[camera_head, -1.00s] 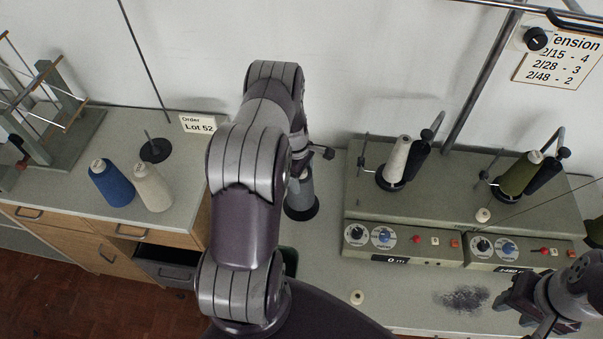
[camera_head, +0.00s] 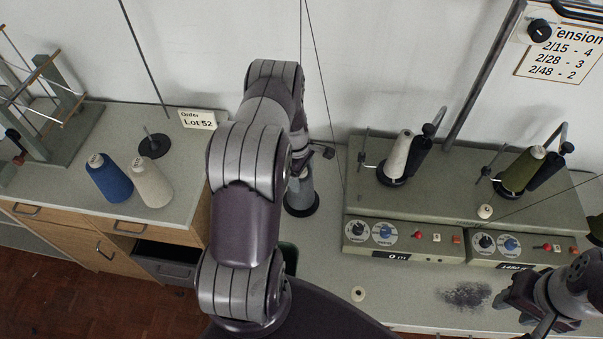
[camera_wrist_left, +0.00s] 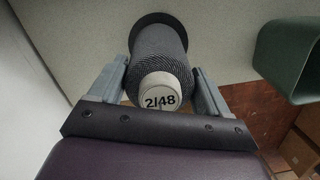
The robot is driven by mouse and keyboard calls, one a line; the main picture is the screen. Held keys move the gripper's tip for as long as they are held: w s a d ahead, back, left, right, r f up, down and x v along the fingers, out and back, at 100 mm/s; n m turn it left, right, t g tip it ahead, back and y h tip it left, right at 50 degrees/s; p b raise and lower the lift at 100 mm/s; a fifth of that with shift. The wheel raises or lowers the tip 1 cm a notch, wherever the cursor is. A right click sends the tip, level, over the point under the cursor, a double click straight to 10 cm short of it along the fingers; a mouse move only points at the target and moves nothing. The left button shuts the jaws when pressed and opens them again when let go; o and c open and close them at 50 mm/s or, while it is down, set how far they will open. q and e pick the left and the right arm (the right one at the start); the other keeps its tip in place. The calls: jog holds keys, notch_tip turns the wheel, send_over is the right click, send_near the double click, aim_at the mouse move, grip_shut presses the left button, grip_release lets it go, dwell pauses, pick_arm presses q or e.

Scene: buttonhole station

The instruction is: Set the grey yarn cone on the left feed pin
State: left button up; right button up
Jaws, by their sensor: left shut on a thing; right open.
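The grey yarn cone (camera_head: 302,192) is upright at a round black base (camera_head: 301,210) on the bench, partly behind my left arm. In the left wrist view the cone (camera_wrist_left: 158,58) shows a white top marked 2/48, with the black base (camera_wrist_left: 146,17) at its far end. My left gripper (camera_wrist_left: 158,70) is shut on the cone, a finger on each side. Any pin inside the cone is hidden, and I cannot tell if the cone bears on the base. My right gripper (camera_head: 518,316) is open and empty at the lower right.
Blue (camera_head: 108,180) and cream (camera_head: 152,184) cones stand on the left cabinet near a bare pin (camera_head: 153,146). The winder (camera_head: 440,195) carries a white cone (camera_head: 397,156) and an olive cone (camera_head: 520,171). A green bin (camera_wrist_left: 285,60) stands beside the bench.

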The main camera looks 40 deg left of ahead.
pick_arm(q)
jog(key=shift+f, duration=0.15)
jog(key=o, duration=1.5)
jog(key=shift+a+r+b, duration=0.1)
jog(key=shift+r+b, duration=0.25)
jog(key=shift+r, duration=0.1)
jog(key=r+b, duration=0.1)
jog(key=r, duration=0.2)
jog(key=r+b, duration=0.1)
jog(key=r, duration=0.3)
jog(key=a+r+b, duration=0.1)
jog(key=r, duration=0.3)
jog(key=shift+s+a, duration=0.1)
jog(key=shift+s, duration=0.05)
jog(key=shift+a+r, duration=0.1)
jog(key=shift+r, duration=0.25)
